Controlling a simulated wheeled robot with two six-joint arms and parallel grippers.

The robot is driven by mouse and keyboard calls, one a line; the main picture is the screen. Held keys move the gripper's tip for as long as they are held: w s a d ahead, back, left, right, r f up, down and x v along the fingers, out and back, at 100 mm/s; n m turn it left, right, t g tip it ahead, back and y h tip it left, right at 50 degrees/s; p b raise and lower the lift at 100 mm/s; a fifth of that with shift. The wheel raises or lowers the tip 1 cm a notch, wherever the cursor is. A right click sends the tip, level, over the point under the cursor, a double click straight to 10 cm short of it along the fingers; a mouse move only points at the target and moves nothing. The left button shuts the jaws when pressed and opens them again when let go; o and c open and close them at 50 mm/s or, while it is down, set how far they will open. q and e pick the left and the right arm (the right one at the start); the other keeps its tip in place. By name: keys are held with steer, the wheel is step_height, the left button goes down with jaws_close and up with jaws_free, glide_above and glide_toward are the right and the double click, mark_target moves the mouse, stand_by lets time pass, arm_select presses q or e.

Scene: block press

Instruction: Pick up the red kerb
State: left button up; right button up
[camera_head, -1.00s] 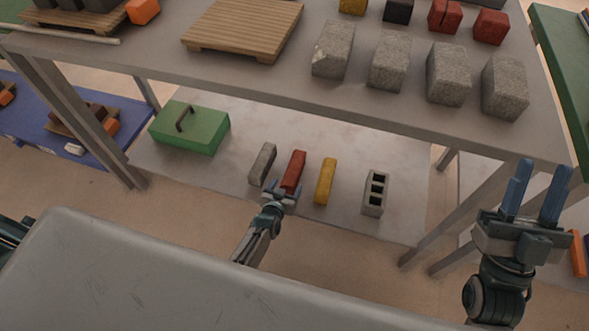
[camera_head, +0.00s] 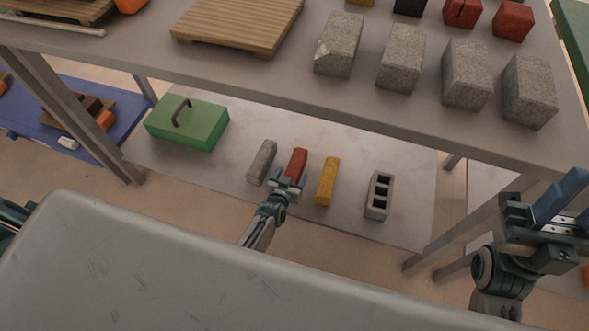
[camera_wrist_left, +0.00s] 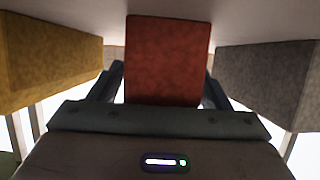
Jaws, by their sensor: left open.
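The red kerb (camera_head: 296,162) lies on the lower shelf, between a grey kerb (camera_head: 262,161) and a yellow kerb (camera_head: 327,181). My left gripper (camera_head: 289,178) is open at the near end of the red kerb, with one finger on each side of it. In the left wrist view the red kerb's end face (camera_wrist_left: 163,62) stands between the two fingers, and part of each finger is hidden behind it. I cannot tell whether the fingers touch it. My right gripper (camera_head: 572,207) is at the right edge, its fingers apart, empty and far from the kerbs.
The upper shelf (camera_head: 285,75) overhangs the kerbs and holds several grey blocks (camera_head: 400,58) and a wooden pallet (camera_head: 238,24). A green box (camera_head: 187,125) with a handle stands left on the lower shelf. A hollow grey block (camera_head: 379,195) stands to the right. Bare shelf lies behind the kerbs.

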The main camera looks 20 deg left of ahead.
arm_select(q)
jaws_close()
steer(key=shift+w+r, duration=0.1)
steer(key=shift+r, duration=0.1)
